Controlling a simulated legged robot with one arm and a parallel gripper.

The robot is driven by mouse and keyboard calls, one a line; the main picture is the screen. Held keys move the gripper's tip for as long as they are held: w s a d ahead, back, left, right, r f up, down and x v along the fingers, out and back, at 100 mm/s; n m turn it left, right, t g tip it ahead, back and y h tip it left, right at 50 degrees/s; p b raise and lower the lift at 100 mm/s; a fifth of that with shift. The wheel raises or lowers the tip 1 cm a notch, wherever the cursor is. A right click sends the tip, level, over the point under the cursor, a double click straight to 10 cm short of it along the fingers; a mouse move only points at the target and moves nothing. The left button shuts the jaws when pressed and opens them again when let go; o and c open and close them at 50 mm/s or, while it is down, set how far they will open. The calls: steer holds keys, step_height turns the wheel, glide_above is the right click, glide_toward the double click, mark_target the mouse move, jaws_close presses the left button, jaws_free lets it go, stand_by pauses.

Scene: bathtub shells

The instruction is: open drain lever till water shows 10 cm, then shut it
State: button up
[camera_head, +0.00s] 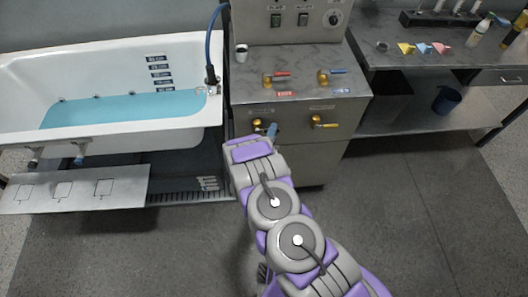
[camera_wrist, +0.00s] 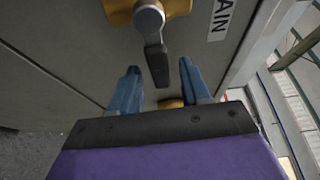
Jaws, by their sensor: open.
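In the wrist view, the drain lever (camera_wrist: 155,45) is a grey handle hanging from a brass mount (camera_wrist: 120,8), beside a label ending in "AIN" (camera_wrist: 220,18). My gripper (camera_wrist: 160,80) is open, with its two blue fingers apart. The lever's dark end appears between the fingertips; I cannot tell whether they touch it. In the head view, my gripper (camera_head: 268,130) is at the cabinet front, and the lever's brass part (camera_head: 257,124) is partly hidden. The white tub (camera_head: 180,52) holds blue water (camera_head: 130,108). Its surface is near the lowest dark depth mark (camera_head: 162,89); the figures are too small to read.
A second brass valve (camera_head: 322,122) is to the right on the cabinet front. A side bench (camera_head: 430,55) holds small items. The floor (camera_head: 420,220) at right is clear.

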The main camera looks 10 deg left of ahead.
steer(key=s+a+p, duration=0.1)
steer(key=s+a, duration=0.2)
steer(key=s, duration=1.2)
steer(key=shift+s, duration=0.25)
steer(key=shift+f, duration=0.1)
steer(key=w+a+r+n+g+y, duration=0.3)
steer(key=a+r+n+g+y, duration=0.15)
steer(key=a+r+g, duration=0.35)
steer(key=s+d+r+n+g+y, duration=0.1)
steer(key=s+r+n+g, duration=0.15)
steer(key=r, duration=0.35)
steer(key=s+d+r+n+g+y, duration=0.2)
steer(key=r+n, duration=0.1)
steer(key=r, duration=0.4)
steer(key=s+d+r+n+g+h, duration=0.1)
steer(key=s+d+r+n+g, duration=0.1)
steer(key=s+d, duration=0.7)
steer(key=s+d+r+n+g+h, duration=0.2)
steer(key=s+d+r+n, duration=0.2)
steer(key=s+d+r, duration=0.3)
steer(key=s+d+r+n+g+h, duration=0.1)
steer(key=s+d+r+n+g, duration=0.2)
steer(key=s+d, duration=0.9)
steer(key=shift+s+r+n+h, duration=0.35)
steer(key=shift+s+r, duration=0.55)
steer(key=shift+s, duration=0.2)
